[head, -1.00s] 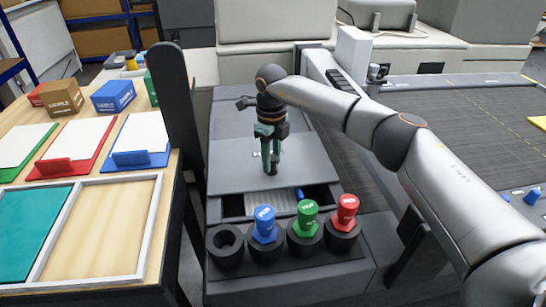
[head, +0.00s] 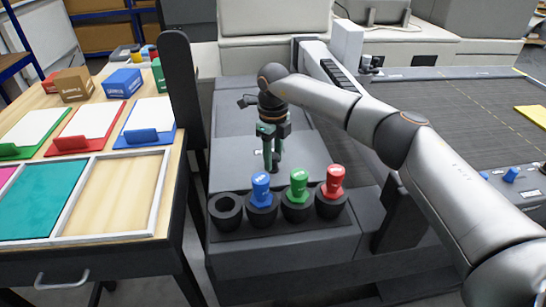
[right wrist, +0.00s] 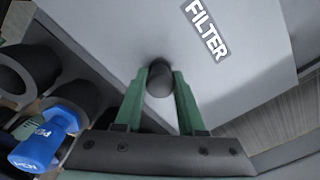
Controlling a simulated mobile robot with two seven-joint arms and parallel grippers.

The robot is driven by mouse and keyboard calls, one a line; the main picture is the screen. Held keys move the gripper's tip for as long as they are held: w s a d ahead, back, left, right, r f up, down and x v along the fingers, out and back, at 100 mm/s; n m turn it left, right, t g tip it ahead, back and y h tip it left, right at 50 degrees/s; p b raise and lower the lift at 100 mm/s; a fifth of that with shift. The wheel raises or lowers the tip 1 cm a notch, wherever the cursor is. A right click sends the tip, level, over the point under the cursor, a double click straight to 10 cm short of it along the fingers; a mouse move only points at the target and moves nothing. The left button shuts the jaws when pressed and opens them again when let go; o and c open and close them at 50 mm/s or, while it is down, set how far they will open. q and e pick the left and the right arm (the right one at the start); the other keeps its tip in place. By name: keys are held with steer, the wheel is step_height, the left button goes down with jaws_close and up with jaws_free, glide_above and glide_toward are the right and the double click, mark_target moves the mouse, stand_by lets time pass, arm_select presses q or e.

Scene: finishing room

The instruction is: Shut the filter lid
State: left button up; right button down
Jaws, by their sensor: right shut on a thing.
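The filter lid (head: 232,165) is a flat grey panel on the dark grey machine. It also shows in the right wrist view (right wrist: 245,85), with a "FILTER" label. My right gripper (head: 271,164) points down over the front part of the lid. Its green fingers (right wrist: 160,76) are shut on the lid's dark round knob (right wrist: 160,80). No opening shows in front of the lid in the head view, though the holders hide part of its front edge. My left gripper is not in view.
Blue (head: 261,190), green (head: 298,186) and red (head: 334,182) knobbed pieces stand in dark ring holders just in front of the lid. The leftmost ring (head: 226,211) is empty. A dark upright post (head: 181,90) and a wooden table (head: 120,195) are at the left.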

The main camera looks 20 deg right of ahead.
steer(key=shift+s+a+f, duration=0.1)
steer(key=c, duration=0.6)
jaws_free()
steer(key=shift+s, duration=0.1)
step_height(320, 180, up, 13)
steer(key=shift+f+b, duration=0.15)
steer(key=shift+b, duration=0.4)
steer(key=shift+f, duration=0.1)
